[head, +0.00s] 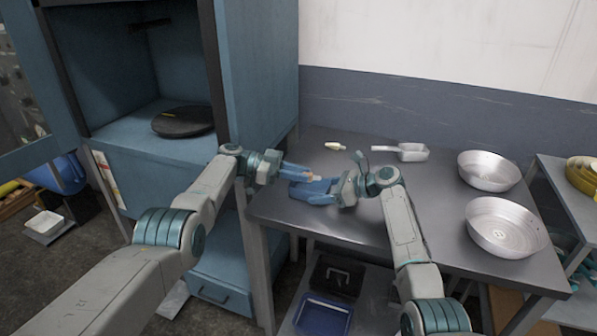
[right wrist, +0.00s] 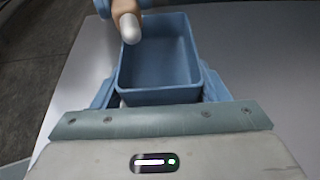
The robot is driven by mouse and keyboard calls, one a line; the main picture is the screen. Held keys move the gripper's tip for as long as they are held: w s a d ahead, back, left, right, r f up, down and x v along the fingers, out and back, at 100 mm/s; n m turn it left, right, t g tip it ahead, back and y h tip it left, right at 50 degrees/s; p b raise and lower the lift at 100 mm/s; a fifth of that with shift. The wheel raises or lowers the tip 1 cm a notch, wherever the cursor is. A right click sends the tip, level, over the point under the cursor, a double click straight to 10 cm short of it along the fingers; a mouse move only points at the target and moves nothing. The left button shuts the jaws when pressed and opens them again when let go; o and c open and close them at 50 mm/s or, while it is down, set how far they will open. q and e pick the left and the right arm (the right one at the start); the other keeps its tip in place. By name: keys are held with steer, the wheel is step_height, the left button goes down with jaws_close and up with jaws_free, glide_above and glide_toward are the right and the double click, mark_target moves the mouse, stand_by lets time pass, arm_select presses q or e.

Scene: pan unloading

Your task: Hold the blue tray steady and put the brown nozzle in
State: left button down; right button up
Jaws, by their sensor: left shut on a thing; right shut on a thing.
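The blue tray (head: 318,197) sits at the front left of the metal table. My right gripper (head: 333,187) is shut on its near wall; the right wrist view shows the tray's empty inside (right wrist: 160,58). My left gripper (head: 305,174) is shut on the brown nozzle (head: 314,178), a small piece with a pale tip. In the right wrist view the nozzle (right wrist: 129,25) hangs tip toward the camera over the tray's far left corner. Whether it touches the rim is unclear. The left gripper's blue fingers (right wrist: 124,5) show at that view's top edge.
A cream-coloured nozzle (head: 334,146) and a metal scoop (head: 410,152) lie further back on the table (head: 285,217). Two round metal pans (head: 488,171) (head: 505,228) stand at the right. An open blue cabinet (head: 258,75) stands close at left, with a dark round plate (head: 183,121) inside.

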arm_select(q)
steer(key=c, duration=1.2)
jaws_free()
steer(key=shift+r, duration=0.1)
step_height(320, 180, up, 10)
arm_select(e)
steer(key=o, duration=1.1)
